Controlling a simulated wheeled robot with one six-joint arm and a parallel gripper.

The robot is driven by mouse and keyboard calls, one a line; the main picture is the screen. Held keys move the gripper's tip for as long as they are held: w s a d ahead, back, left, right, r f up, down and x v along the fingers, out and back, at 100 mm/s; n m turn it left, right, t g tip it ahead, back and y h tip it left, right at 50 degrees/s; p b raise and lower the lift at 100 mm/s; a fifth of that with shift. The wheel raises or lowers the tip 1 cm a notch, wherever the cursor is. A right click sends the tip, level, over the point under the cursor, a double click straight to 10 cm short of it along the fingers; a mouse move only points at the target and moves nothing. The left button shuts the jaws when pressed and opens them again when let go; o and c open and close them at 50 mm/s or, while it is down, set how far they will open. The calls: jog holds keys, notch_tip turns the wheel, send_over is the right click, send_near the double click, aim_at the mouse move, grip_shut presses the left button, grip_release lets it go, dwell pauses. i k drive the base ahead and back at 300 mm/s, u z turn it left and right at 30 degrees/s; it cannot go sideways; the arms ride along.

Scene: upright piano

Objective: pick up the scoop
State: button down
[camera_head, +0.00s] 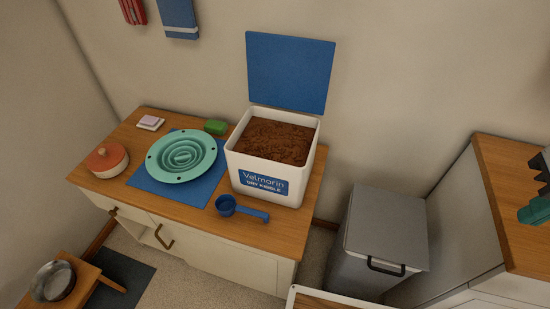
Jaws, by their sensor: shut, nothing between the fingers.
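A blue scoop (228,206) lies on the wooden top of the cabinet (190,220), near its front edge. Its round bowl is at the left, and its handle (254,214) points right and slightly toward the front. It lies just in front of a white kibble bin (237,173) with a blue label, full of brown kibble (274,140). The bin's blue lid (290,72) stands open at the back. I cannot make out my gripper in this view.
A teal slow-feeder bowl (181,156) sits on a blue mat (146,184) left of the scoop. A lidded pot (106,160), green block (215,127) and soap dish (150,122) stand nearby. A grey bin (385,225) stands right. Cabinet top right of the scoop is clear.

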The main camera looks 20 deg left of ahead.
aim_at(225, 205)
jog(key=u, duration=1.35)
